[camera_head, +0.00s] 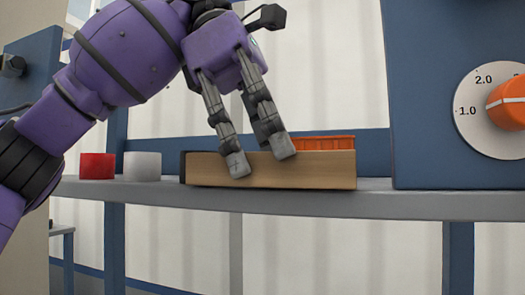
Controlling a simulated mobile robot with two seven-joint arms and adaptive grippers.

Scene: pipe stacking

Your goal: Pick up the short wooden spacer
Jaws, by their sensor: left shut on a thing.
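The wooden spacer (318,170) is a light brown block with a dark left end. It lies level along the front of the grey shelf, with its lower edge at the shelf's surface; I cannot tell if it is lifted. My left gripper (260,158) reaches down from above and is shut on the spacer near its middle. My right gripper is not in view.
An orange ribbed thing (325,143) shows behind the spacer. A red cylinder (97,166) and a white cylinder (142,167) stand on the shelf (400,203) to the left. A blue panel with an orange dial (508,103) stands at the right. The shelf between spacer and panel is clear.

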